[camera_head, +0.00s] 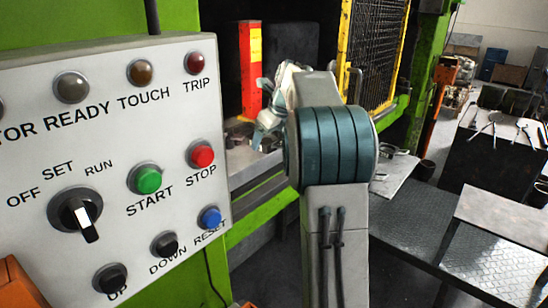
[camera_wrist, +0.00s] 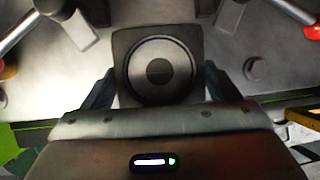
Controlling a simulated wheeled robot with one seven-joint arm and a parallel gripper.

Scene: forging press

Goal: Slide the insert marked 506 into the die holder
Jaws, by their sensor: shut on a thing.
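My gripper (camera_wrist: 159,72) is shut on a dark square block with a round ringed face, the insert (camera_wrist: 124,45). One dark finger lies along each side of the block. No number shows on the insert, so I cannot read 506. Beyond and around the block is a grey metal surface (camera_wrist: 70,75) with round bolt heads; I cannot tell which part of it is the die holder, or whether the block touches it. In the head view my arm reaches into the press opening, and my gripper and the insert cannot be made out there.
A control panel (camera_head: 115,210) with buttons and a selector knob stands close at left. The press has a yellow mesh guard (camera_head: 375,45) and a red-yellow post (camera_head: 249,70). Steel tables (camera_head: 440,230) stand at right.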

